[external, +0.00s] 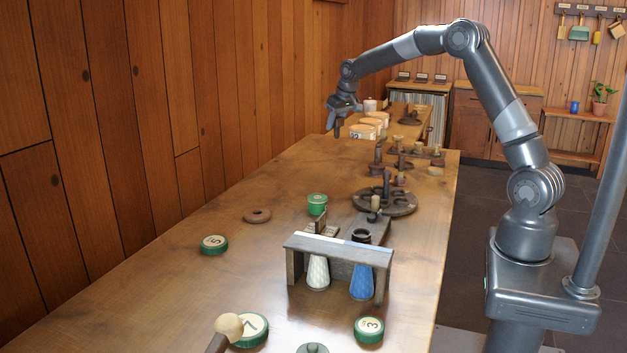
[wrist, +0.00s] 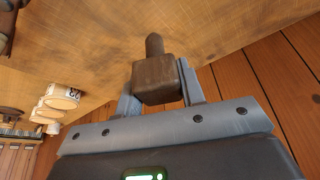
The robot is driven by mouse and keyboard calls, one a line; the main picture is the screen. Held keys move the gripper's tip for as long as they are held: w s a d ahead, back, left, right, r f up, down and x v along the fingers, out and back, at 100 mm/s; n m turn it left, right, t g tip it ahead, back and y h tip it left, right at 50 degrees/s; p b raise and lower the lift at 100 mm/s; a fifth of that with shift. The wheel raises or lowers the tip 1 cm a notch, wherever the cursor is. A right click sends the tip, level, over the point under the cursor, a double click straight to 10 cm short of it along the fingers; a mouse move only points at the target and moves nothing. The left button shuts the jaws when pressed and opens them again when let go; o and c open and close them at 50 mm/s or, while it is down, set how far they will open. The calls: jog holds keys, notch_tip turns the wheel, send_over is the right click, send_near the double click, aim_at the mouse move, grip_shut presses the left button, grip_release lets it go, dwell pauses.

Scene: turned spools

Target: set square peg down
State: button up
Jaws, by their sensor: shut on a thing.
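The square peg (wrist: 155,78) is a dark brown wooden block with a rounded knob, in the middle of the wrist view. My gripper (wrist: 158,90) is shut on it, one finger on each side of the block. In the external view my gripper (external: 338,127) hangs over the far left part of the long table (external: 185,290), near the wood-panelled wall. The peg is small and dark there and hard to make out. I cannot tell whether it touches the tabletop.
Pale round containers (external: 361,131) stand close to the right of my gripper; numbered ones (wrist: 62,95) also show in the wrist view. Dark turned stands (external: 376,160) are further right. A small rack (external: 340,250) with white and blue spools stands nearer. The table's left middle is mostly clear.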

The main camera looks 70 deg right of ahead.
jog(key=s+d, duration=0.2)
jog(key=d, duration=0.5)
jog(key=shift+w+a+f, duration=1.1)
jog(key=shift+w+f, duration=0.5)
jog(key=shift+f, duration=0.2)
jog(key=shift+w+a+f, duration=1.15)
jog(key=shift+w+f, duration=0.45)
jog(key=shift+f, duration=0.2)
jog(key=shift+w+a+f, duration=1.1)
jog(key=shift+w+f, duration=0.5)
jog(key=shift+f, duration=0.2)
jog(key=shift+f, duration=0.15)
jog(key=o, duration=1)
